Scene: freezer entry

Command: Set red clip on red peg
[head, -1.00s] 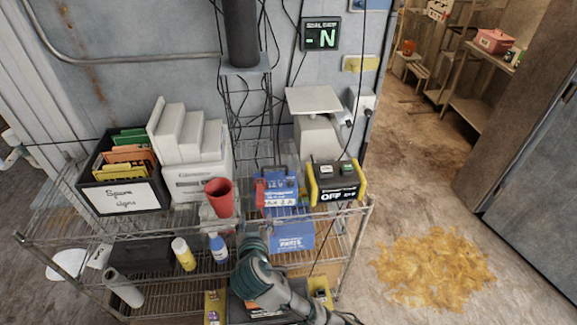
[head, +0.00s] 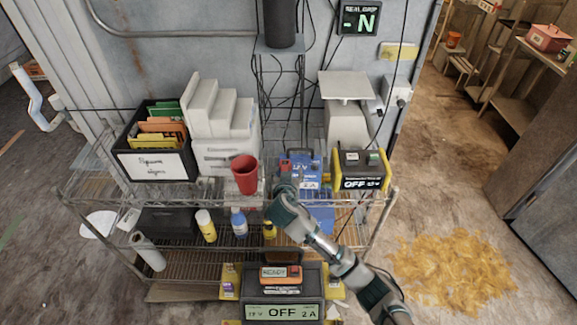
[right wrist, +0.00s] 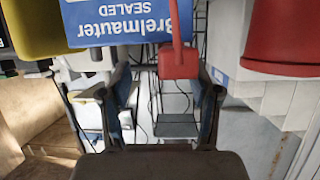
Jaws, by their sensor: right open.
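The red clip (head: 285,166) is at the left front of a blue battery box (head: 311,170) on the upper wire shelf. My right gripper (head: 283,188) is just in front of it and hides its lower part. In the right wrist view, the open fingers (right wrist: 166,88) stand apart with nothing held. The red clip (right wrist: 179,61) shows ahead between them, nearer the right finger; I cannot tell whether it touches. The blue box (right wrist: 128,22) lettered "SEALED" shows upside down behind it. I cannot pick out a red peg. My left gripper is not in view.
A red cup (head: 244,174) stands close left of the gripper. A yellow-sided black unit reading "OFF" (head: 361,170) stands right of the blue box. A sign crate (head: 153,166) is at left. Bottles stand lower; another display unit (head: 281,312) sits in front. Cables hang behind.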

